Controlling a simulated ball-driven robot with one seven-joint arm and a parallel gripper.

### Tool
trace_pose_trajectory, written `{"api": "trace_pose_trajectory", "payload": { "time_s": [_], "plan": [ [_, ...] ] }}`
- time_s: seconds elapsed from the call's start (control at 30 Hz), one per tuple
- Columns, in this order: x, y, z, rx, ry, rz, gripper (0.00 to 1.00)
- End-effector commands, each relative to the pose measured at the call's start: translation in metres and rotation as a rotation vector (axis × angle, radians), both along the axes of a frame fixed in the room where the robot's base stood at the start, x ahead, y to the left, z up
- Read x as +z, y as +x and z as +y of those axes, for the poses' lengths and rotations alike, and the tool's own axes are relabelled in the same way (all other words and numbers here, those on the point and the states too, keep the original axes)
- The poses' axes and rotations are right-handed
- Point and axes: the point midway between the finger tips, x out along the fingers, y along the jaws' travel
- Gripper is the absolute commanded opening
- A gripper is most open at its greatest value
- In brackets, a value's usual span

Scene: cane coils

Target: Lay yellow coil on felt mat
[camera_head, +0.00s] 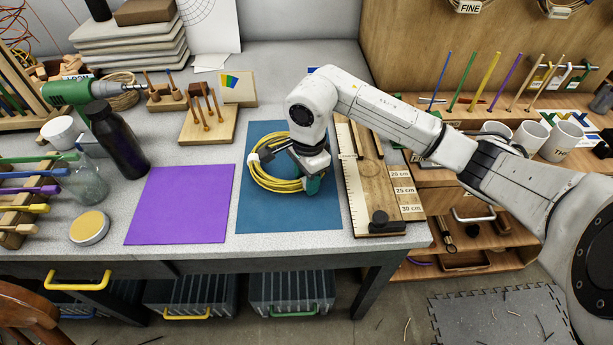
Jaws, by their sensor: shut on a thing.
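The yellow coil (262,178) is a looped bundle of yellow cane over the blue mat (285,218), in its upper middle. My gripper (312,184) is over the coil's right side, pointing down, and is shut on the coil. The gripper and wrist hide the coil's right part and the exact grip. I cannot tell whether the coil touches the mat or is slightly above it. A purple mat (180,205) lies flat and bare to the left of the blue one. Which of the two is felt does not show.
A measuring board (357,200) with length labels lies just right of the blue mat. A wooden peg stand (207,125) stands behind it to the left. A dark bottle (117,140), a glass jar (87,182) and a yellow-topped tin (89,227) stand left of the purple mat.

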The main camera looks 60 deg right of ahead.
Motion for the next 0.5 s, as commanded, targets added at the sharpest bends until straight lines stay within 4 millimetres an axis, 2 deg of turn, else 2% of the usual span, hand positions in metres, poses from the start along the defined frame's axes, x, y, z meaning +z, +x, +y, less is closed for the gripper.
{"api": "trace_pose_trajectory", "payload": {
  "time_s": [0.23,0.27,0.5],
  "plan": [
    [0.0005,0.0003,0.0000,0.000,0.000,-0.001,0.13],
    [0.0005,0.0003,0.0000,0.000,0.000,-0.001,0.41],
    [0.0004,0.0003,-0.0001,0.000,0.000,-0.001,0.64]
  ]
}}
